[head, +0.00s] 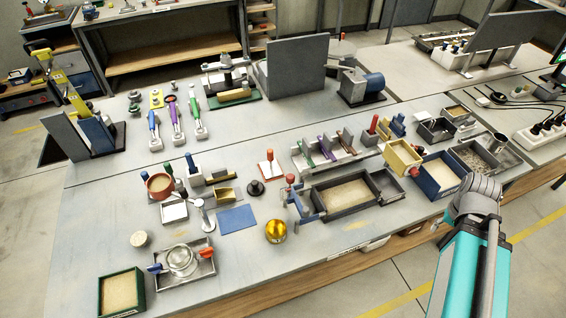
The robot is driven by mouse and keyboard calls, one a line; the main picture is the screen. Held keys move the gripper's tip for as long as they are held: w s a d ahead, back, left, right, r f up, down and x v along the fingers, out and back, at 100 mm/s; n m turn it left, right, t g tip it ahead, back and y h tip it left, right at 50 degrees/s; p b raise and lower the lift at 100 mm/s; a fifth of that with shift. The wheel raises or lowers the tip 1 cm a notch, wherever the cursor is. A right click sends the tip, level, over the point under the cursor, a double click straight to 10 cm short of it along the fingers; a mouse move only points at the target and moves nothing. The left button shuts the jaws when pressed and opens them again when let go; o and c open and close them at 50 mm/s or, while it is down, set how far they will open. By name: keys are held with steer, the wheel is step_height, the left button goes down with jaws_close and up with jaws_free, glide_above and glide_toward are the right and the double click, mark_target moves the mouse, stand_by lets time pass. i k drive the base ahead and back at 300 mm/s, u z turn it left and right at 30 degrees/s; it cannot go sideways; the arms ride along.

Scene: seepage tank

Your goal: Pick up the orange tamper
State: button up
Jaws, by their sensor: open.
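A small upright tool with an orange handle (270,155) stands on a pale, orange-edged plate near the middle of the bench in the head view. A second orange-red knob (290,178) shows just to its right, by a blue stand. I cannot tell for sure which of these is the orange tamper. My arm enters at the lower right, over the bench's front edge, well to the right of both. My gripper's fingers do not show.
A sand-filled tray (344,211) lies right of the orange-handled tool. A black knobbed disc (256,187), a blue mat (237,219) and a gold ball (276,231) are close by. Several boxes crowd the right side.

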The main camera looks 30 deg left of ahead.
mark_target(271, 169)
steer(key=z, duration=0.3)
steer(key=k, duration=1)
steer(key=u, duration=1.55)
steer(key=i, duration=0.4)
steer(key=u, duration=0.15)
